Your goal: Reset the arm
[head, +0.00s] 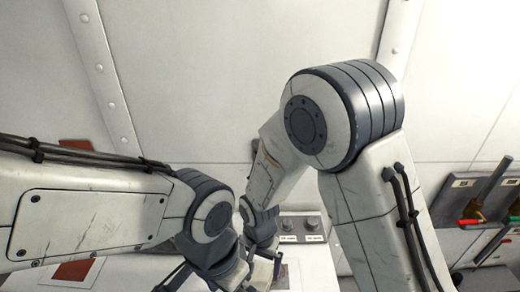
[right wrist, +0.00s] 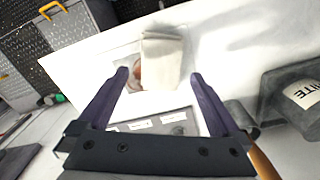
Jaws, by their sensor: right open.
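My right arm bends down from the right in the head view, and its gripper (head: 272,266) is low in the middle, partly hidden by my left wrist. In the right wrist view the right gripper (right wrist: 159,78) is open, its two dark fingers apart with nothing held between them. My left arm comes in from the left. Its wrist and gripper (head: 185,278) are at the bottom of the head view, overlapping the right one and cut by the frame edge, so its jaws are unclear.
A labelled panel (head: 305,226) with knobs lies behind the grippers. A pale cloth-like item (right wrist: 162,58) lies past the right fingertips on a white surface. Coloured-handled levers (head: 485,195) stand on the right wall.

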